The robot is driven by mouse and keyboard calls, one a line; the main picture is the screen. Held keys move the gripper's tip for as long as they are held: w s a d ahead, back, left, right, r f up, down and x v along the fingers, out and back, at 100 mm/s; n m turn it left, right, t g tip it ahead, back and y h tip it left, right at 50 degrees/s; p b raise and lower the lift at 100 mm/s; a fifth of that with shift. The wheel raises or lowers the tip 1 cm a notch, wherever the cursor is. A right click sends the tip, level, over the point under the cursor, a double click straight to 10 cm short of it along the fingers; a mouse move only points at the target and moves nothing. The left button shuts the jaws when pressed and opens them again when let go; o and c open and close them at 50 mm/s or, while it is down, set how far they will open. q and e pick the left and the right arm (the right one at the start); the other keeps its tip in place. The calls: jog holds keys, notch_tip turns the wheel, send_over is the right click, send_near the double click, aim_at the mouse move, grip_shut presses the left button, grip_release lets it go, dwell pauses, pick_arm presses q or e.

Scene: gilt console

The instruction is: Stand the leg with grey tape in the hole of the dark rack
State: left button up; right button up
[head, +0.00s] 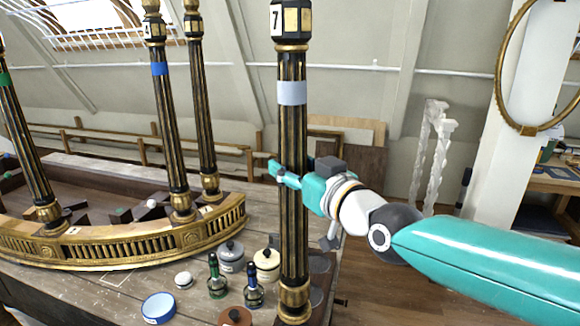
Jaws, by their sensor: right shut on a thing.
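The leg with grey tape (291,140) is a tall black and gilt fluted column, upright, with a pale grey band near its top and a "7" on its head block. My right gripper (281,178) is shut on it around mid-height, coming from the right. The dark rack (325,305) shows only in part behind the leg's gilt foot at the bottom of the head view, with grey round shapes on it. The leg hides much of it. I cannot tell whether the foot is in a hole or above it. My left gripper is not in view.
A curved gilt console frame (120,246) with other legs, one blue-taped (168,110) and one green-taped, fills the left of the bench. Small bottles (216,278), lidded pots (267,263) and a blue dish (159,308) stand close left of the leg.

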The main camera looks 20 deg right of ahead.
aim_at(300, 221)
jog(key=shift+d+r, duration=0.15)
jog(key=shift+d, duration=0.1)
jog(key=shift+f, duration=0.2)
jog(key=shift+f+b, duration=2.75)
jog(key=shift+f, duration=0.55)
jog(key=shift+f+b, duration=1.2)
jog(key=shift+b, duration=0.1)
jog(key=shift+s+a, duration=0.2)
jog(key=shift+a, duration=0.1)
jog(key=shift+f, duration=0.3)
jog(key=o, duration=1.4)
jog(key=shift+o, duration=0.5)
